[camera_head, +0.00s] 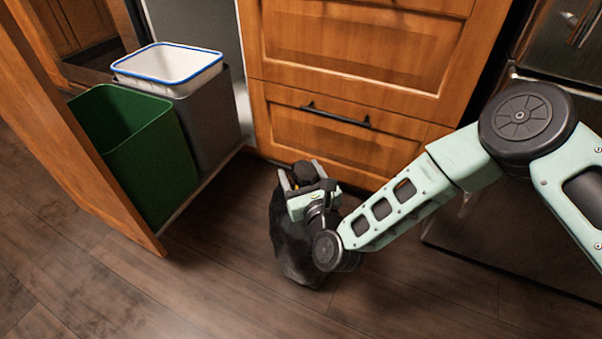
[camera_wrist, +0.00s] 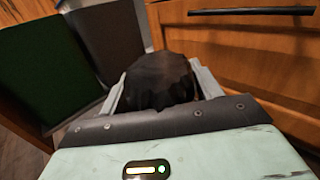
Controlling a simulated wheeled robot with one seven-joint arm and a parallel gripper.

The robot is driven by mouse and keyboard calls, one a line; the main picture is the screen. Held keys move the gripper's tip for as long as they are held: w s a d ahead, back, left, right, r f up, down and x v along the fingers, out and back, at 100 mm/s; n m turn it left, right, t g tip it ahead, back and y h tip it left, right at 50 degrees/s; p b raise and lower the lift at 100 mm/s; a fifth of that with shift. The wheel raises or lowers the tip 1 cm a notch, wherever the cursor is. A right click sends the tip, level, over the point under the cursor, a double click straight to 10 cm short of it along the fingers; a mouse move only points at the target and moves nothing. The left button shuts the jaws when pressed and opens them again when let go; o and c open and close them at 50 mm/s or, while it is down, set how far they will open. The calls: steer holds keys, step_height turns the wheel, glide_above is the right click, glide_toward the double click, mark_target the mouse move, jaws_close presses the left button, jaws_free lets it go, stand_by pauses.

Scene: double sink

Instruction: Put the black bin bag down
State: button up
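The black bin bag (camera_head: 291,245) hangs upright below my gripper (camera_head: 303,180), in front of the drawer cabinet in the head view. Its dark top bulges up between the two fingers. In the wrist view the bag's top (camera_wrist: 158,82) fills the space between the fingers of my gripper (camera_wrist: 160,85), with one finger on each side. My gripper is shut on the bag. The bag's lower end is close to the floor (camera_head: 240,290); I cannot tell whether it touches it. My wrist hides part of the bag's right side.
At left, a pulled-out unit holds a green bin (camera_head: 150,165) and a grey bin (camera_head: 210,120) with a white, blue-rimmed liner (camera_head: 168,66). A wooden door panel (camera_head: 85,150) stands beside it. Wooden drawers (camera_head: 350,130) are behind the bag. The floor in front is clear.

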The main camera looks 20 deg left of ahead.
steer(key=shift+r, duration=0.15)
steer(key=shift+s+d+p, duration=0.2)
steer(key=shift+s+p, duration=0.05)
steer(key=shift+p, duration=0.15)
steer(key=p+v, duration=0.5)
steer(key=v, duration=0.6)
steer(key=shift+d, duration=0.15)
steer(key=shift+s, duration=0.1)
